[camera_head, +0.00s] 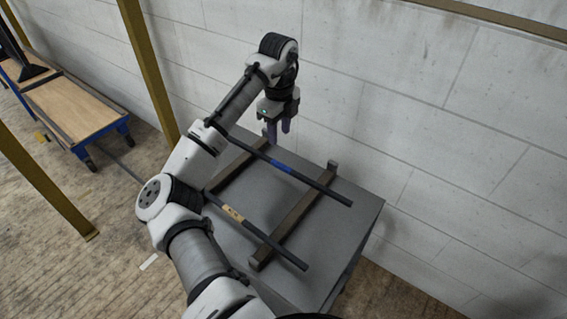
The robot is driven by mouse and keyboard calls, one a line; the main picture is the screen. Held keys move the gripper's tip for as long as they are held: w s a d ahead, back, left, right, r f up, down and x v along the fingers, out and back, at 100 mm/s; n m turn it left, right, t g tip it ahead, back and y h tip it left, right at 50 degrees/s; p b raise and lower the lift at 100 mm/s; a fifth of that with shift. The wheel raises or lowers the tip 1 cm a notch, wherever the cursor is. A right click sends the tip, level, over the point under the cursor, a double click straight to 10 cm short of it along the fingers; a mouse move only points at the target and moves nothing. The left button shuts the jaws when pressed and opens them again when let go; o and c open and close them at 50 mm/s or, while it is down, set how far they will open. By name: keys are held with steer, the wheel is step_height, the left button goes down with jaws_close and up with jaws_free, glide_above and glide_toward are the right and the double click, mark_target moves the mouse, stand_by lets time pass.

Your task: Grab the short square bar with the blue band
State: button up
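A dark bar with a blue band (282,166) lies across two dark rails on a grey table. Its right end reaches past the right rail; its left part runs behind my arm. Whether its section is square is too small to tell. My gripper (277,132) points down near the wall side of the table, above and left of the blue band in the picture. Its two fingers look apart with nothing between them. The gripper looks clear of the bar, though its exact height is hard to judge.
A second dark bar with a tan band (232,212) lies nearer on the same rails. The right rail (296,215) has raised end stops. The grey table (350,222) stands by a block wall (440,120). Yellow posts (150,70) and a wooden-topped cart (75,105) are at left.

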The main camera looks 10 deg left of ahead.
glide_above(281, 165)
step_height(281, 165, down, 6)
steer(key=shift+a+r, duration=0.15)
steer(key=shift+r, duration=0.05)
steer(key=shift+d+f+p, duration=0.2)
steer(key=shift+f+p, duration=0.4)
steer(key=shift+f, duration=2.25)
jaws_close()
steer(key=shift+r, duration=0.1)
